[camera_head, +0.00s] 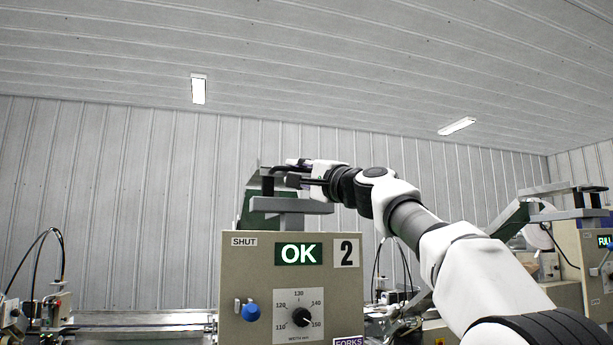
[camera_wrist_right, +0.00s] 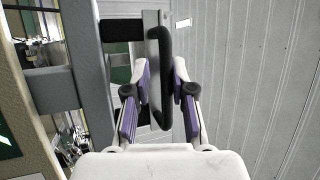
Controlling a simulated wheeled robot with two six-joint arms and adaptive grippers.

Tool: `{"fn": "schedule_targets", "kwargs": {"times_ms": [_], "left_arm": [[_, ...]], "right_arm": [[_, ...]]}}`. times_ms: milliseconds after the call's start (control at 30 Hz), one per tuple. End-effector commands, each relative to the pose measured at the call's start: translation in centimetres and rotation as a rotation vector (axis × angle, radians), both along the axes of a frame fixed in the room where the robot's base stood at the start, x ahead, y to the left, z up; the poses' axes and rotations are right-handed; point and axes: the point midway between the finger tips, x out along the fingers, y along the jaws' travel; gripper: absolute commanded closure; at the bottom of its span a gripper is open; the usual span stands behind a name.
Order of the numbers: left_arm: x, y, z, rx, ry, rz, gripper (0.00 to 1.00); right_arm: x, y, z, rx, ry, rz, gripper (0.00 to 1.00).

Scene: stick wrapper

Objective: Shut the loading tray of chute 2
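Chute 2 is a beige box (camera_head: 240,270) with a green "OK" display, a large "2" and a "SHUT" label in the head view. Its loading tray, a grey metal part (camera_head: 291,206), stands above the box top. My right gripper (camera_head: 285,178) reaches in from the right at the tray's upper part. In the right wrist view, a black bar handle (camera_wrist_right: 165,75) on the grey tray lies between my right gripper's two open fingers (camera_wrist_right: 161,85). I cannot tell whether either finger touches it. My left gripper is in neither view.
The box front carries a blue knob (camera_head: 251,312) and a black width dial (camera_head: 301,317). Another chute (camera_head: 590,270) with a "FULL" display stands at the right. A machine bed (camera_head: 140,325) lies low on the left. The space above is free.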

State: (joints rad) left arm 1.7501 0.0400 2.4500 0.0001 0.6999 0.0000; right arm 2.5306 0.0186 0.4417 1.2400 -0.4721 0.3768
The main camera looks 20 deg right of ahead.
Motion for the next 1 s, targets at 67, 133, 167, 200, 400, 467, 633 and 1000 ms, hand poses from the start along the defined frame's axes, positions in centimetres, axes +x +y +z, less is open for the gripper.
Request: {"fn": "schedule_targets", "kwargs": {"times_ms": [67, 133, 167, 200, 400, 467, 633, 1000], "left_arm": [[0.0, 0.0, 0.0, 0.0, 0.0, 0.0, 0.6], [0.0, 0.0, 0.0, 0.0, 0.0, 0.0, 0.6], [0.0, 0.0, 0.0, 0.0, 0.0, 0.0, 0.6], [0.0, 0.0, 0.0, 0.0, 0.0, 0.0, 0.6], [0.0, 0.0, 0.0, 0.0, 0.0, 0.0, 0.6], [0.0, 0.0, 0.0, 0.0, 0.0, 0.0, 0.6], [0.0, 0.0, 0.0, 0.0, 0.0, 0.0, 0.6], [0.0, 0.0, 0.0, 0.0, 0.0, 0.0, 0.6]], "right_arm": [[-0.4, -0.3, 0.0, 0.001, 0.002, 0.001, 0.77], [-0.9, -0.5, -0.2, 0.001, 0.002, 0.001, 0.77], [-1.2, -0.7, -0.3, 0.002, 0.002, 0.001, 0.77], [-1.6, -0.8, -0.5, 0.003, 0.004, 0.0, 0.77], [-4.1, -2.0, -1.6, 0.005, 0.004, -0.002, 0.77], [-4.9, -2.5, -1.9, 0.006, 0.003, -0.002, 0.77], [-6.0, -2.9, -2.4, 0.003, 0.003, -0.002, 0.77], [-6.1, -3.0, -2.5, 0.0, 0.001, -0.002, 0.77]]}}
